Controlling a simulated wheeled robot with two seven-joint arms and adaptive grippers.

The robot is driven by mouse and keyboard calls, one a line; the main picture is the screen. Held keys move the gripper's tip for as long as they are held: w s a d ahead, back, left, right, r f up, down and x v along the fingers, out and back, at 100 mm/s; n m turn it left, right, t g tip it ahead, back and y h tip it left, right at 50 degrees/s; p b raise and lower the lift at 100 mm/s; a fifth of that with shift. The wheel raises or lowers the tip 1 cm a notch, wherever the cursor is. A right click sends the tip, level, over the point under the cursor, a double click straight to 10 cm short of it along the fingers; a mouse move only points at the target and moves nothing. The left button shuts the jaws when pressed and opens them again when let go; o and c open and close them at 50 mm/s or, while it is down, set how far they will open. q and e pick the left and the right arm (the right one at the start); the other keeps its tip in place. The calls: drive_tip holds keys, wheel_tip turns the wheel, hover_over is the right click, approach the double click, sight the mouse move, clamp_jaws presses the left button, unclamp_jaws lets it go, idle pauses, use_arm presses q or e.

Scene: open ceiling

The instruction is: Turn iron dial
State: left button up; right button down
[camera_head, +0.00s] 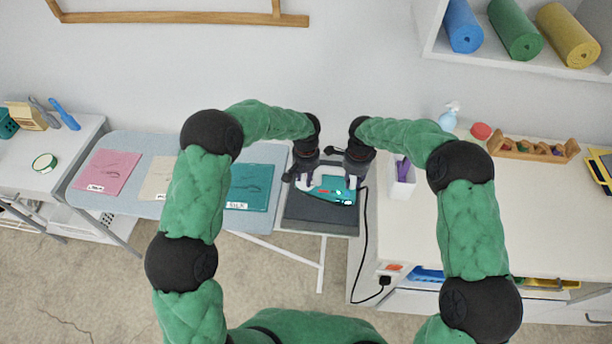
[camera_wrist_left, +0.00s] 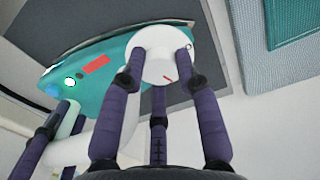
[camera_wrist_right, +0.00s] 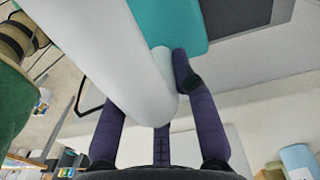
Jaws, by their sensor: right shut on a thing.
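The teal iron (camera_head: 336,190) lies on a dark grey rest (camera_head: 300,218) at the right end of the ironing board. Its white round dial (camera_wrist_left: 162,62) has a small red mark near the edge facing me. My left gripper (camera_head: 304,183) is at the dial, with its fingers spread on either side of it; contact cannot be made out. My right gripper (camera_head: 350,183) is shut on the iron's white handle (camera_wrist_right: 105,45), which also shows in the left wrist view (camera_wrist_left: 75,150). A red panel and a lit white spot show on the iron's teal body.
Pink, cream and teal cloth cards lie on the blue ironing board (camera_head: 150,146) to the left. A white holder with purple items (camera_head: 402,185) stands close to the right gripper. A black cord (camera_head: 366,245) hangs right of the rest.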

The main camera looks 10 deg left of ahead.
use_arm(q)
drive_tip(key=o, duration=0.4)
wheel_tip(320, 180, up, 12)
idle(0.5)
use_arm(e)
drive_tip(key=c, duration=0.9)
unclamp_jaws()
drive_tip(key=shift+r, duration=0.1)
